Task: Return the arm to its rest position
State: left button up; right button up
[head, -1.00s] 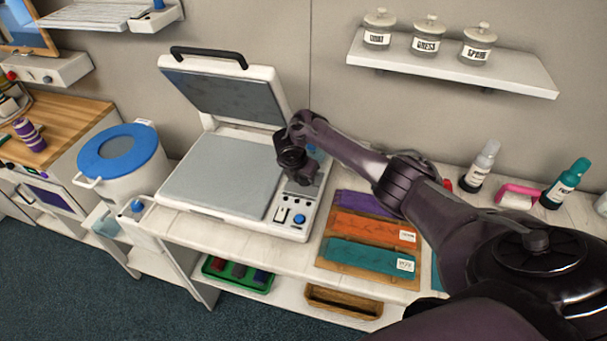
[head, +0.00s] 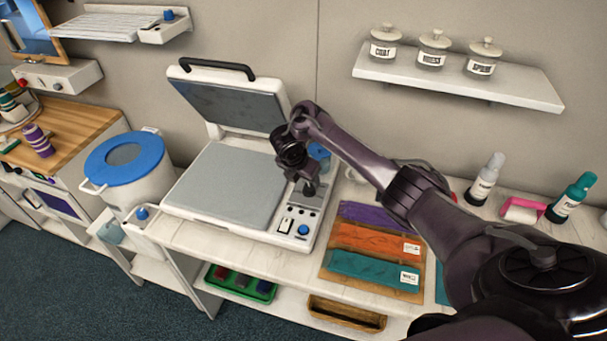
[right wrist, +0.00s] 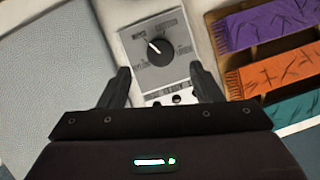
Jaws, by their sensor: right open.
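My right arm comes in from the right in the head view. Its right gripper (head: 308,186) hangs over the control panel of the white press (head: 300,222). In the right wrist view the gripper (right wrist: 158,84) is open, with nothing between its fingers. Past the fingers is a black dial knob (right wrist: 171,46) on a grey plate. I cannot tell the exact gap between fingertips and panel. The press lid (head: 232,100) stands raised, and its grey bed (head: 225,185) is bare. My left gripper does not show.
A tray of purple, orange and teal cloths (head: 375,242) lies right of the press. Bottles (head: 485,180) and a pink roller (head: 522,210) stand further right. A shelf with jars (head: 455,78) hangs above. A blue-lidded bin (head: 125,160) is at left.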

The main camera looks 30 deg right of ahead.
jog(key=shift+v, duration=0.8)
